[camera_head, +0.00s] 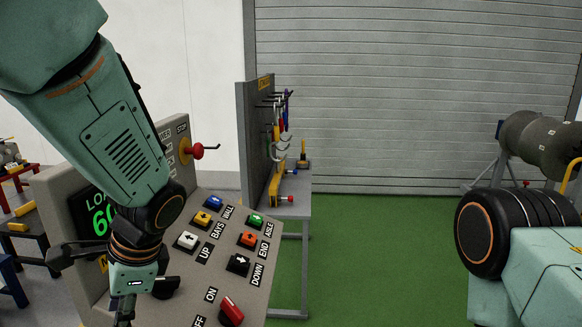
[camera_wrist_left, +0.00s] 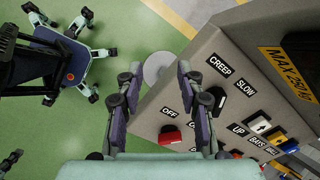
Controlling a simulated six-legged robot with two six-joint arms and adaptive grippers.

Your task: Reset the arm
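My left arm comes down from the upper left in the head view, in front of a grey control console (camera_head: 262,285). The left gripper (camera_wrist_left: 158,75) shows open and empty in the left wrist view, with its two fingers apart. It hangs over the console's left side; its tips run out of the head view at the bottom. The console's red switch (camera_head: 232,311) also shows in the left wrist view (camera_wrist_left: 170,133), below and beside the fingers. My right arm (camera_head: 540,275) is at the lower right; its gripper is out of the picture.
The console carries several coloured buttons, such as a white one (camera_head: 187,241), and a red knob (camera_head: 198,151). A tool board (camera_head: 255,140) on a grey bench stands behind it. Green floor (camera_head: 385,260) is clear in the middle.

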